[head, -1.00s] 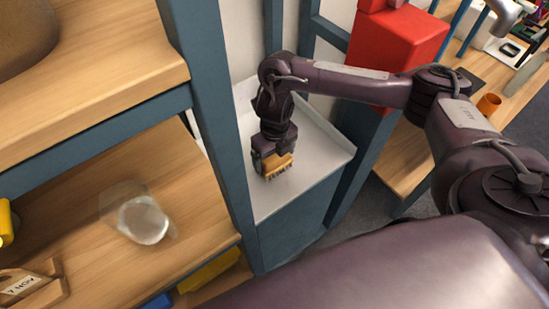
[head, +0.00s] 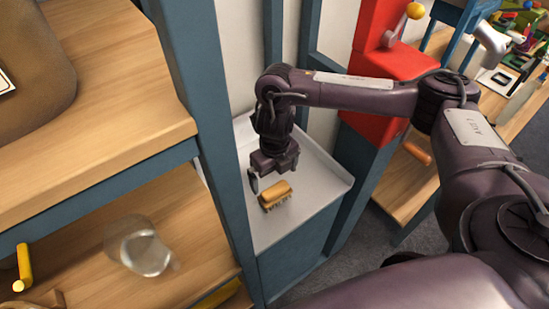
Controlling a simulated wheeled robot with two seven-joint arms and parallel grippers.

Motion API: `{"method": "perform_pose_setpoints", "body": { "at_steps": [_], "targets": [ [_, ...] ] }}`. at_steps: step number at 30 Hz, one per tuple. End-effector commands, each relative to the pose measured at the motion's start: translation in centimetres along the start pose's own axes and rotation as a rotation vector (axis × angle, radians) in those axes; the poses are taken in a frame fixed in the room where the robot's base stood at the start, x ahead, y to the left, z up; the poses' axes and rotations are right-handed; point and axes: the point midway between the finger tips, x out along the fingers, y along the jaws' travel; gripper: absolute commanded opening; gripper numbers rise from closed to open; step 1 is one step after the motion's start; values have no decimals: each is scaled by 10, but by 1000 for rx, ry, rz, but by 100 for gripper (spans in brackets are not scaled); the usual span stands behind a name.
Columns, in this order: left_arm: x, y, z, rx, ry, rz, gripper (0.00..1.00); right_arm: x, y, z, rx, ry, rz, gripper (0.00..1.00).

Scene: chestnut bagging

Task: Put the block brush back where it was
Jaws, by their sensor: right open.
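The block brush (head: 275,194), with a tan wooden back and dark bristles below, rests on the white tray-like shelf (head: 318,198) between the blue posts. My right gripper (head: 267,182) is open just above and to the left of the brush, with a finger close to its left end. I cannot tell whether that finger still touches it. My left gripper is not in view.
A blue post (head: 200,110) stands close on the left of the white shelf. Left of it, wooden shelves hold a clear bag-like object (head: 142,249) and a yellow cylinder (head: 24,266). A red block-shaped unit (head: 385,75) stands at the right.

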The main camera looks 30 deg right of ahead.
Motion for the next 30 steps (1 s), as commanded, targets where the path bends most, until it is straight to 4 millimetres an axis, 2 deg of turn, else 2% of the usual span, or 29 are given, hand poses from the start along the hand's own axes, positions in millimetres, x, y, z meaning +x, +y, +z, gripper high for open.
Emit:
{"method": "perform_pose_setpoints", "body": {
  "at_steps": [1, 3, 10, 30],
  "targets": [
    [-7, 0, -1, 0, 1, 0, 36, -15, -1, 2, -1, -5, -2, 100],
    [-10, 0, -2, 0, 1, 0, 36, -28, -1, 1, -1, -4, -2, 100],
    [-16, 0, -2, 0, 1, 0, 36, -52, 0, 0, 0, -2, 0, 100],
    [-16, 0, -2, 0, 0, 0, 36, -55, 0, 0, 1, 1, 0, 100]
  ]
}}
